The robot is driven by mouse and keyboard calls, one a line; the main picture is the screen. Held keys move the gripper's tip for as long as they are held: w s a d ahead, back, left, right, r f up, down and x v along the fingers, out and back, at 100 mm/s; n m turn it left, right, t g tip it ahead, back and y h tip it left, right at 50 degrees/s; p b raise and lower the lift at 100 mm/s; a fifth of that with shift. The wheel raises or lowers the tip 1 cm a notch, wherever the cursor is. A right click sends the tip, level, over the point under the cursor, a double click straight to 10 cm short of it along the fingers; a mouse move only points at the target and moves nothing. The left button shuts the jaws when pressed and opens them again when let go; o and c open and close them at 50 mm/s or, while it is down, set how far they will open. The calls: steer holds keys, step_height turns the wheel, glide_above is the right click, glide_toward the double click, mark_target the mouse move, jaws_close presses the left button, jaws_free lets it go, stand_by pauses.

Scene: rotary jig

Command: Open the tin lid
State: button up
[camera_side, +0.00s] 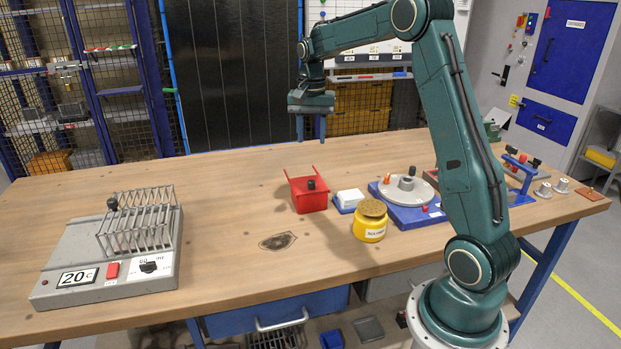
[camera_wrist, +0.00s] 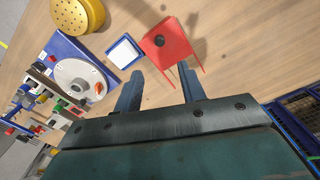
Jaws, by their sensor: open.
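The yellow tin (camera_side: 369,230) stands upright on the wooden table, right of centre in the side view. Its round brownish lid (camera_side: 373,208) sits on top. In the wrist view the perforated lid (camera_wrist: 76,12) is at the top left, partly cut off by the frame edge. My gripper (camera_side: 311,128) is raised well above the table, behind and to the left of the tin. Its two fingers (camera_wrist: 160,86) are apart and point down, with nothing between them. They are apart from the tin and lid.
A red box (camera_side: 309,196) with a black knob and a white block (camera_side: 350,197) on a blue tray stand left of the tin. The round jig (camera_side: 407,188) on a blue base is to its right. A rack heater (camera_side: 110,275) stands far left. The table's left middle is clear.

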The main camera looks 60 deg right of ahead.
mark_target(312, 180)
step_height(312, 180, down, 13)
steer(key=shift+f, duration=0.1)
stand_by(0.6)
jaws_close()
